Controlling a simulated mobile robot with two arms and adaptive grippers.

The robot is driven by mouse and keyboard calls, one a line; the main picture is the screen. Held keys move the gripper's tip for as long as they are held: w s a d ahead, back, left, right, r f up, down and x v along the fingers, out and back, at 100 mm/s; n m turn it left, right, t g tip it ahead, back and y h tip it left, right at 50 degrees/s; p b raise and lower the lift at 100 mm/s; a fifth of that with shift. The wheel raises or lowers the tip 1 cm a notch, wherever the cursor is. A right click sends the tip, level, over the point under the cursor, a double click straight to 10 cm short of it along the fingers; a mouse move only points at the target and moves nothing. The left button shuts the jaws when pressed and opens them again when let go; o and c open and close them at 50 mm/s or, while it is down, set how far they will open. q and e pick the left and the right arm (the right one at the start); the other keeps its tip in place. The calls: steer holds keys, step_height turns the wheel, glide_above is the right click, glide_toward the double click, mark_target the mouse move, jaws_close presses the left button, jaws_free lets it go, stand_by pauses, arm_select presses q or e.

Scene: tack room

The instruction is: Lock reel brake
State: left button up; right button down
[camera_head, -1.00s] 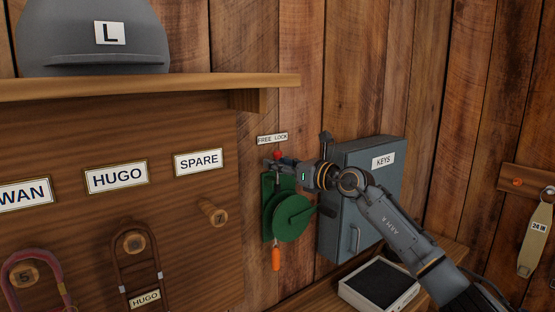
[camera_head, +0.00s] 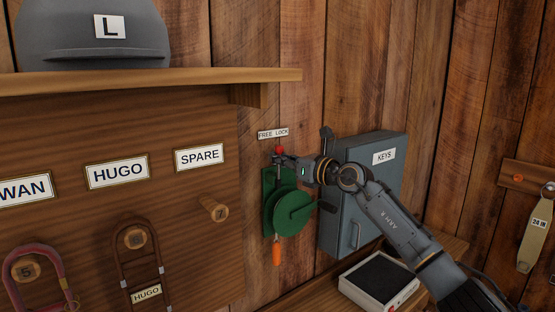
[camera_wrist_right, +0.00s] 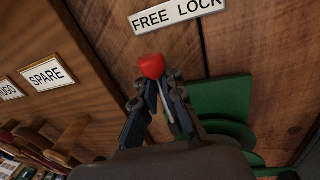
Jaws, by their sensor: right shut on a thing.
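The green reel (camera_head: 292,214) hangs on the plank wall, with an orange handle (camera_head: 276,253) below it. Its brake lever has a red knob (camera_head: 280,150), just below the right part of the "FREE LOCK" label (camera_head: 273,133) in the head view. My right gripper (camera_head: 281,159) is shut on the lever just under the knob. In the right wrist view, the red knob (camera_wrist_right: 151,66) pokes out beyond the fingertips (camera_wrist_right: 157,84), and a thin metal stem (camera_wrist_right: 165,104) runs between the fingers. The fingers partly hide the lever. My left gripper is out of view.
A grey key cabinet (camera_head: 345,210) stands close to the right of the reel, behind my right arm. A wooden shelf (camera_head: 150,82) with a grey helmet (camera_head: 95,35) is at upper left. A peg (camera_head: 213,208) sticks out left of the reel. A dark-topped box (camera_head: 379,281) lies below.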

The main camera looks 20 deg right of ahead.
steer(key=d+m, duration=0.1)
steer(key=m, duration=0.1)
steer(key=m+p, duration=0.1)
steer(key=w+d+m+t, duration=0.1)
steer(key=m, duration=0.1)
steer(key=shift+d+f+m+p, duration=0.3)
steer(key=shift+d, duration=0.05)
steer(key=shift+w+d+f+m+t+p, duration=0.1)
steer(key=shift+d+f+m+t+p, duration=0.15)
steer(key=shift+m, duration=0.35)
steer(key=shift+w+d+f+m+t+p, duration=0.15)
steer(key=shift+d+f+m+p, duration=0.1)
steer(key=shift+m, duration=0.35)
steer(key=shift+s, duration=0.1)
steer(key=c, duration=1.5)
jaws_free()
steer(key=shift+s+d, duration=0.1)
steer(key=shift+s+d+r, duration=0.1)
